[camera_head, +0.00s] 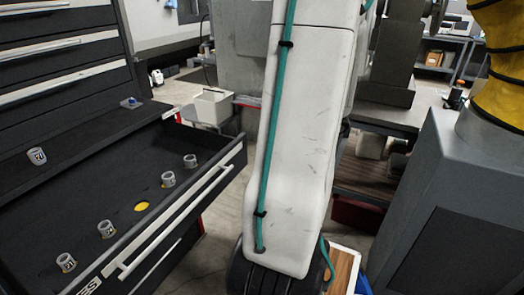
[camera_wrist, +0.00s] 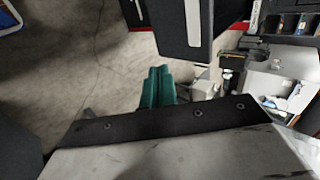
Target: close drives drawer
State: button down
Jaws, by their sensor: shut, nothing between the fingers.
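The drawer (camera_head: 110,195) stands pulled open from the dark cabinet at the left of the head view. It is black inside, with a pale bar handle (camera_head: 180,215) along its front. Several small grey labelled sockets (camera_head: 168,179) and a yellow disc (camera_head: 141,207) are in it. My white arm hangs to the right of the drawer front and hides what is behind it. My gripper is out of sight in the head view. In the wrist view its teal fingers (camera_wrist: 157,87) are together and empty, over grey floor. I cannot tell there how far they are from the drawer.
Shut drawers (camera_head: 60,55) rise above the open one. A grey socket (camera_head: 37,156) sits on the cabinet ledge. A white bin (camera_head: 212,106) stands behind the drawer. A grey pedestal (camera_head: 440,210) with a yellow part stands at right. A dark panel (camera_wrist: 182,25) is beyond the fingers.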

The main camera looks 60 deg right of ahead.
aim_at(240, 158)
jog(key=shift+w+r+x, duration=0.3)
jog(key=shift+r+x, duration=0.05)
jog(key=shift+x, duration=1.65)
jog(key=shift+w+r+x, duration=0.3)
jog(key=shift+w+x, duration=0.05)
jog(key=shift+x, duration=1.6)
jog(key=shift+w+r+x, duration=0.3)
jog(key=shift+r+x, duration=0.05)
jog(key=shift+x, duration=1.65)
